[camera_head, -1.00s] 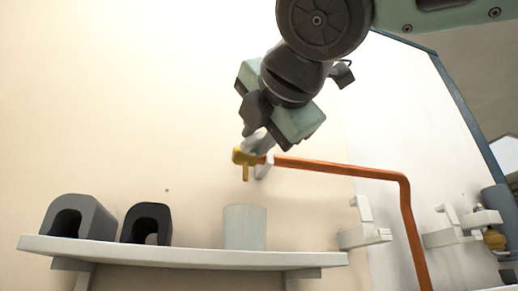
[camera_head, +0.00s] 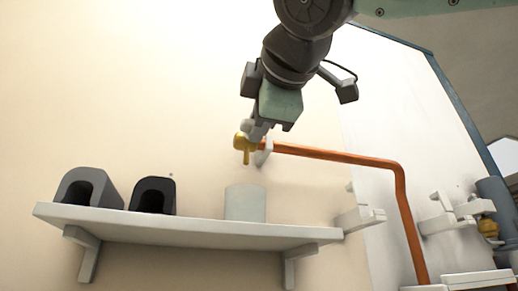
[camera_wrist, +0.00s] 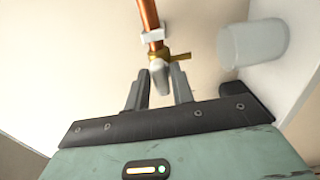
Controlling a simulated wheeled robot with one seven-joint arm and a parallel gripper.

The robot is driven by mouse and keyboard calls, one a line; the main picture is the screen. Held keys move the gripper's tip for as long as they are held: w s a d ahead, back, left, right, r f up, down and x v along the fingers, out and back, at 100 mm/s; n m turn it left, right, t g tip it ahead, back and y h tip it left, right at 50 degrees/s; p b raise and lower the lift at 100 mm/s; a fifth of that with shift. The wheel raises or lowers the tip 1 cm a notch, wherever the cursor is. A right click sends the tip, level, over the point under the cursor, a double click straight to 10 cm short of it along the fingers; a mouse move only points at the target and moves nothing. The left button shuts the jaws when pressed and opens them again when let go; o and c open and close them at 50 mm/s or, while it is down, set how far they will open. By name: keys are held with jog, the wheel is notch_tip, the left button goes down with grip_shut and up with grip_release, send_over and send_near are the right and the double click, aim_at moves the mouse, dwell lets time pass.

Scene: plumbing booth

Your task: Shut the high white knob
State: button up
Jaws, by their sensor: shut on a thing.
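The white knob (camera_wrist: 160,76) sits on a brass tap (camera_wrist: 176,57) at the end of a copper pipe (camera_wrist: 149,16) in the wrist view. My gripper (camera_wrist: 161,82) has one finger on each side of the knob and is shut on it. In the head view the brass tap (camera_head: 242,142) is above the shelf, with its spout pointing down. My gripper (camera_head: 256,131) reaches it from above. The knob is small and partly hidden by the fingers there, so its exact angle is unclear.
Below is a white shelf (camera_head: 180,227) with a whitish cup (camera_head: 245,203), a grey arched block (camera_head: 88,187) and a black arched block (camera_head: 153,195). The copper pipe (camera_head: 340,155) runs right, then bends down. White wall brackets (camera_head: 362,219) stand farther right.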

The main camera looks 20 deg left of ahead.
dwell(0.4)
jog(key=o, duration=0.8)
jog(key=b+v, duration=0.3)
jog(key=v, duration=1.4)
jog(key=shift+s, duration=0.2)
